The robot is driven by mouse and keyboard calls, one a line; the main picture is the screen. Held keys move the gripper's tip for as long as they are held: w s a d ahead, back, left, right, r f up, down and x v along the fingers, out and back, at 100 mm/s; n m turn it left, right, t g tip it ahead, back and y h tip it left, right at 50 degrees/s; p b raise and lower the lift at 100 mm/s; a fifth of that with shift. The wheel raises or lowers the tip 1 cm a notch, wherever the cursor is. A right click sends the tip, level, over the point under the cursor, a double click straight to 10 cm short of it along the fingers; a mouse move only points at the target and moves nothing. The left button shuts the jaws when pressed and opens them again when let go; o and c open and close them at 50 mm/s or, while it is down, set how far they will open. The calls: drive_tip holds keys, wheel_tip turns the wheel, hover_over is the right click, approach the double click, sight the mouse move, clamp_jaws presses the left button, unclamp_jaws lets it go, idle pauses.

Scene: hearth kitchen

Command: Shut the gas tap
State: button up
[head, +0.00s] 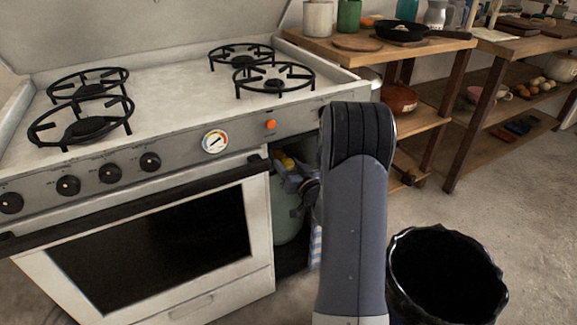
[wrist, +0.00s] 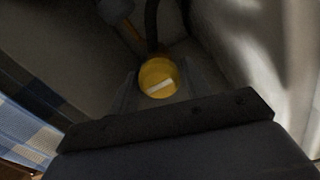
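The gas tap (wrist: 158,77) is a round yellow knob with a pale bar across its face, tilted slightly up to the right in the wrist view. In the head view the yellow tap (head: 287,162) shows small above a pale green gas bottle (head: 286,222), in the gap right of the oven. My gripper (wrist: 160,80) is at the tap, with one finger on each side of the knob. The fingers look open, with a narrow gap beside the knob; contact is not clear. In the head view my arm hides part of the bottle and the gripper.
The white stove (head: 150,200) stands close on the left, its oven door shut. A wooden shelf (head: 425,120) stands to the right and a black bin (head: 445,275) at front right. In the wrist view a dark hose (wrist: 152,25) runs behind the tap and a blue checked cloth (wrist: 30,125) hangs left.

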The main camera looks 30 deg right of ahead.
drive_tip(key=c, duration=0.7)
drive_tip(key=shift+o, duration=0.2)
drive_tip(key=m+p, duration=0.1)
drive_tip(key=m, duration=0.2)
drive_tip(key=shift+m, duration=0.4)
drive_tip(key=m+p, duration=0.1)
drive_tip(key=m, duration=0.2)
drive_tip(key=shift+m, duration=0.3)
drive_tip(key=m+p, duration=0.2)
drive_tip(key=m, duration=0.3)
drive_tip(key=shift+d, duration=0.1)
drive_tip(key=shift+f+m+p, duration=0.15)
drive_tip(key=shift+m+p, duration=0.85)
drive_tip(key=shift+m, duration=1.8)
